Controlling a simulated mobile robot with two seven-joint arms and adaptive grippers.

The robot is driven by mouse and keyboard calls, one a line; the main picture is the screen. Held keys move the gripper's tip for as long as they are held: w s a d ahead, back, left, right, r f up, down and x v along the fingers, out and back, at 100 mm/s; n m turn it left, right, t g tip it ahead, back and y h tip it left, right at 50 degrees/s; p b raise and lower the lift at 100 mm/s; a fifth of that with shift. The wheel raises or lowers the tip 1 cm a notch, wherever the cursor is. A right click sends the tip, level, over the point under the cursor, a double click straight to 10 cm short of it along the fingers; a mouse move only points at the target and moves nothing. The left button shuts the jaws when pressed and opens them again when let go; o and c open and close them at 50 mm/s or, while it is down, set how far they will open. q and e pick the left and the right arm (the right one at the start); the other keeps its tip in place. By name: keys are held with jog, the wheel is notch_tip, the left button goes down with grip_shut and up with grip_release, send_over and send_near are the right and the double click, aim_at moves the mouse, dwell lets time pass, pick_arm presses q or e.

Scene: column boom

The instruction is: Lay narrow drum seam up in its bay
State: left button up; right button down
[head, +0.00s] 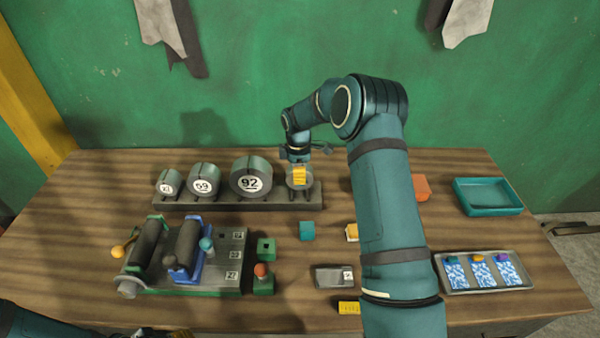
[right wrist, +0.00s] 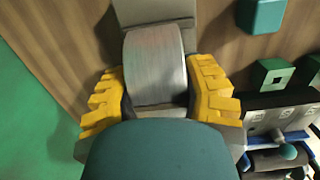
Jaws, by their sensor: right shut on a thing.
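My right gripper (head: 299,175) is over the right end of the dark rack (head: 225,200). In the right wrist view its yellow fingers (right wrist: 160,75) are shut on a grey drum (right wrist: 155,62), one finger on each side. In the head view that drum (head: 291,184) is mostly hidden behind a yellow finger. I cannot tell whether it touches the rack. No seam shows clearly on it. Three grey drums marked 13 (head: 168,181), 59 (head: 203,180) and 92 (head: 250,178) stand along the rack, each with a dark line on top. My left gripper (head: 155,333) barely shows at the bottom edge.
A fixture with dark rollers (head: 238,255) stands front left of the rack. Green blocks (head: 265,248), a teal cube (head: 307,231) and a grey box (head: 328,277) lie in front. A teal tray (head: 488,196) and a card tray (head: 485,287) are at the right.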

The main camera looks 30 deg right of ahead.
jog(key=shift+f, duration=0.3)
jog(key=shift+f+b, duration=0.3)
jog(key=shift+b, duration=0.05)
jog(key=shift+f, duration=0.2)
jog(key=shift+c, duration=2.2)
grip_release()
jog(key=r, duration=1.2)
jog(key=shift+w+a, duration=0.15)
jog(key=shift+a, duration=0.05)
